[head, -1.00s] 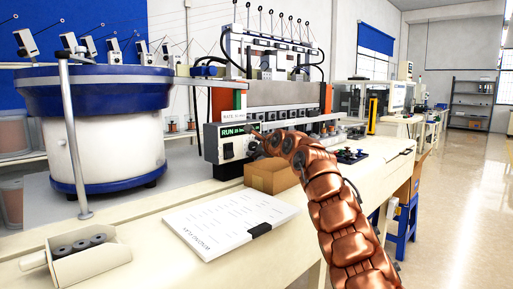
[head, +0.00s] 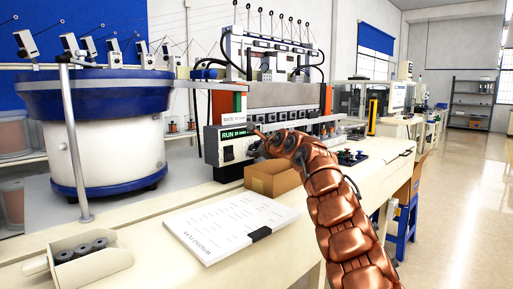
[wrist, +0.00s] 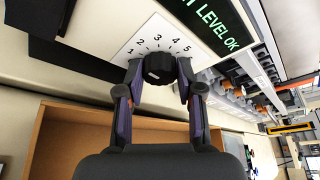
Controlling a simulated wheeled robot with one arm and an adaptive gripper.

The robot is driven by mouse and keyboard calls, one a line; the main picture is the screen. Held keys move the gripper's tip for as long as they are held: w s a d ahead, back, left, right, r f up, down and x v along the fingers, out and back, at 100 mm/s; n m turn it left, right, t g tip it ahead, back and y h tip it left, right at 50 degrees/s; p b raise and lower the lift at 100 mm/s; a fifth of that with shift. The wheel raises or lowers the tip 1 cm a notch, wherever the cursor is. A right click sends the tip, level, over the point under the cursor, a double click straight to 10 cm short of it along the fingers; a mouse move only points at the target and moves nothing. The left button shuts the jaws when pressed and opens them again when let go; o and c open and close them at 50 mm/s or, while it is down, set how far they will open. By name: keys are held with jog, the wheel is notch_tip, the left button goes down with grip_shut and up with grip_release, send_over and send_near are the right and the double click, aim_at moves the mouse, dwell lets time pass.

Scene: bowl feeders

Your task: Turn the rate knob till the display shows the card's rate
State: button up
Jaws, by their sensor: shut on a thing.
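The black rate knob (wrist: 159,67) sits on a white dial plate (wrist: 140,45) marked 1 to 5 in the wrist view. My gripper (wrist: 161,74) is shut on the knob, one finger on each side. The green-lettered display (wrist: 214,24) beside the dial shows "LEVEL OK" there, its start cut off. In the head view the display (head: 233,134) starts with "RUN"; the rest is too small to read. A white card (head: 233,119) headed "RATE" stands above the display; its number is unreadable. My arm partly hides the controller's right side.
An open cardboard box (head: 270,181) stands just below the controller, close under my gripper. A winding plan sheet (head: 230,224) lies on the bench in front. A tray of dark rolls (head: 96,262) is at the front left. A blue and white bowl feeder (head: 105,140) stands at left.

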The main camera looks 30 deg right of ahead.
jog(key=m+y+p, duration=0.1)
jog(key=p, duration=0.2)
jog(key=r+m+g+y+p, duration=0.1)
jog(key=m+p, duration=0.1)
jog(key=p, duration=0.2)
jog(key=shift+d+m, duration=0.15)
jog(key=shift+m, duration=0.15)
jog(key=m+y+p, duration=0.1)
jog(key=p, duration=0.3)
jog(key=m+y+p, duration=0.1)
jog(key=m+p, duration=0.1)
jog(key=p, duration=0.2)
jog(key=shift+w+d+g+y, duration=0.1)
jog(key=shift+d+g+y, duration=0.05)
jog(key=shift+g+y, duration=0.2)
jog(key=m+p, duration=0.1)
jog(key=p, duration=0.1)
jog(key=m+y+p, duration=0.1)
jog(key=p, duration=0.1)
jog(key=m+y+p, duration=0.1)
jog(key=m+p, duration=0.1)
jog(key=shift+d+f+p, duration=0.1)
jog(key=shift+f+p, duration=0.15)
jog(key=shift+p, duration=0.1)
jog(key=shift+d+f+m+y+p, duration=0.1)
jog(key=shift+f+m+y+p, duration=0.1)
jog(key=shift+m+y+p, duration=0.45)
jog(key=shift+f+m+y+p, duration=0.15)
jog(key=shift+m+y+p, duration=0.25)
jog(key=shift+m+p, duration=0.35)
